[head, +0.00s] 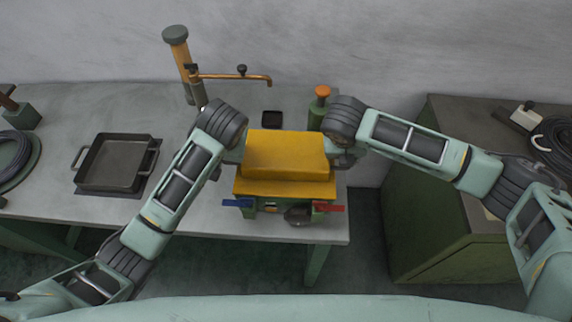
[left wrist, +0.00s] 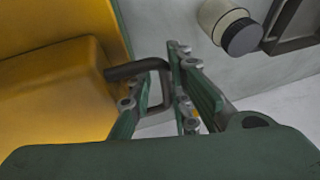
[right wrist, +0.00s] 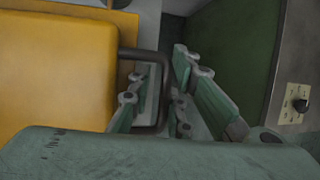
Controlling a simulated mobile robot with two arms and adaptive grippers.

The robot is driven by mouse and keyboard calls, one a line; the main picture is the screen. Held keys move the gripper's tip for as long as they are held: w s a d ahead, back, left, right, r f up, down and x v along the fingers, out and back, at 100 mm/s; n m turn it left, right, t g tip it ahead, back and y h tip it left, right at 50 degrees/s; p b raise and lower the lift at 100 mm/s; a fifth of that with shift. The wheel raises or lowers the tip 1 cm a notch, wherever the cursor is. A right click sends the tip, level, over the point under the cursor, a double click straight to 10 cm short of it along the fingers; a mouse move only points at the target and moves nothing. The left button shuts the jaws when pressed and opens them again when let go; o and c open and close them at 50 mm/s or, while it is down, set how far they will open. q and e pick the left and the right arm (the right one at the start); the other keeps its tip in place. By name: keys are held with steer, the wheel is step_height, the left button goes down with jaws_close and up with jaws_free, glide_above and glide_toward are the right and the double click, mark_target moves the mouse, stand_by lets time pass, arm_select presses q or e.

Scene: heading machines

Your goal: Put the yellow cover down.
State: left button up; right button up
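The yellow cover (head: 286,155) is a box shape with a wider bottom flange, level above a green machine (head: 275,204) at the table's front right. I cannot tell whether it rests on the machine or hangs just above it. Dark handles stick out from its sides. My left gripper (left wrist: 166,85) is shut on one handle (left wrist: 133,70), at the cover's left side. My right gripper (right wrist: 163,95) is shut on the other handle (right wrist: 148,54), at its right side. In the head view, both grippers are mostly hidden by my wrists.
Blue (head: 236,203) and red (head: 330,208) parts jut from the machine's front. A black pan (head: 112,162) lies left on the grey table (head: 205,215). A copper-armed post (head: 184,60) and an orange-topped green bottle (head: 320,105) stand behind. A green cabinet (head: 440,230) stands right.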

arm_select(q)
steer(key=shift+o, duration=0.9)
arm_select(e)
steer(key=shift+o, duration=0.9)
arm_select(q)
steer(key=shift+o, duration=0.2)
steer(key=shift+a, duration=0.1)
arm_select(e)
steer(key=shift+o, duration=0.2)
steer(key=shift+d, duration=0.15)
arm_select(q)
steer(key=shift+r, duration=0.1)
steer(key=v, duration=0.7)
arm_select(e)
steer(key=shift+d, duration=0.15)
arm_select(q)
steer(key=shift+s+r, duration=0.1)
steer(key=shift+r, duration=0.05)
arm_select(e)
steer(key=shift+r, duration=0.1)
steer(key=v, duration=1.1)
steer(key=shift+s+r, duration=0.25)
steer(key=shift+r, duration=0.05)
steer(key=shift+a, duration=0.25)
